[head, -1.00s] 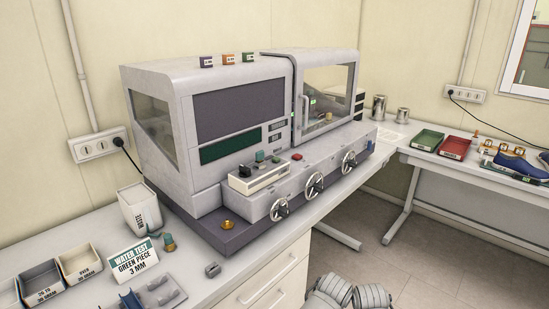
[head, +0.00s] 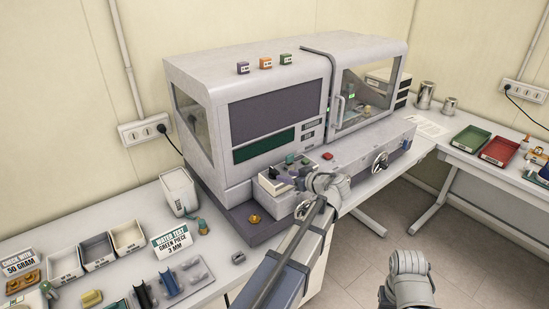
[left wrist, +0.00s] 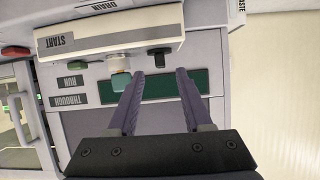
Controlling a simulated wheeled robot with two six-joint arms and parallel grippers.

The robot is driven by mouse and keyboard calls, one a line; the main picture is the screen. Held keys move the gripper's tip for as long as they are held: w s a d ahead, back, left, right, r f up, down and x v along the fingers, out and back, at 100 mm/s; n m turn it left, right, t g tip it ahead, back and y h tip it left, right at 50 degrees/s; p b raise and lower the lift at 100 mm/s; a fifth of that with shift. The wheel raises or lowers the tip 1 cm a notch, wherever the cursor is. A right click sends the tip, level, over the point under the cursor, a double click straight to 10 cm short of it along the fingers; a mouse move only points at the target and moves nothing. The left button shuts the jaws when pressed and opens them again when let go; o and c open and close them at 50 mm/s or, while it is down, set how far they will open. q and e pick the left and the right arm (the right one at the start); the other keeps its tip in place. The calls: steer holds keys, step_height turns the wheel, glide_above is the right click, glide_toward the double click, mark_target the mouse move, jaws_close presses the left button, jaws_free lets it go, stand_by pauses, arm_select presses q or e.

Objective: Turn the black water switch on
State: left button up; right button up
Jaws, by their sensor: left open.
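The black water switch (left wrist: 158,57) sticks out from the pale control box (left wrist: 100,45) in the left wrist view, beside a teal-capped switch (left wrist: 120,80). My left gripper (left wrist: 160,76) is open, its two fingers reaching toward the box. The black switch shows between the fingertip lines, just beyond the tips; I cannot tell whether they touch it. In the head view the left gripper (head: 287,178) is over the control box (head: 268,186) at the machine's front and covers part of it. The right gripper is not in view.
The grey machine (head: 250,85) stands behind the box. A red button (head: 327,156) and a handwheel (head: 380,161) are to the right; a brass knob (head: 254,219) is in front. A white bin (head: 178,191) and WATER TEST sign (head: 172,240) stand left.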

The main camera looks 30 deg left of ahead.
mark_target(274, 169)
arm_select(q)
steer(key=b+x, duration=0.1)
steer(key=x, duration=0.2)
steer(key=r+b+x, duration=0.1)
steer(key=x, duration=0.2)
steer(key=shift+w+a+f+b, duration=0.1)
steer(key=shift+w+a+b, duration=0.1)
steer(key=shift+a+b, duration=0.25)
steer(key=shift+x, duration=0.85)
steer(key=shift+s, duration=0.1)
jaws_close()
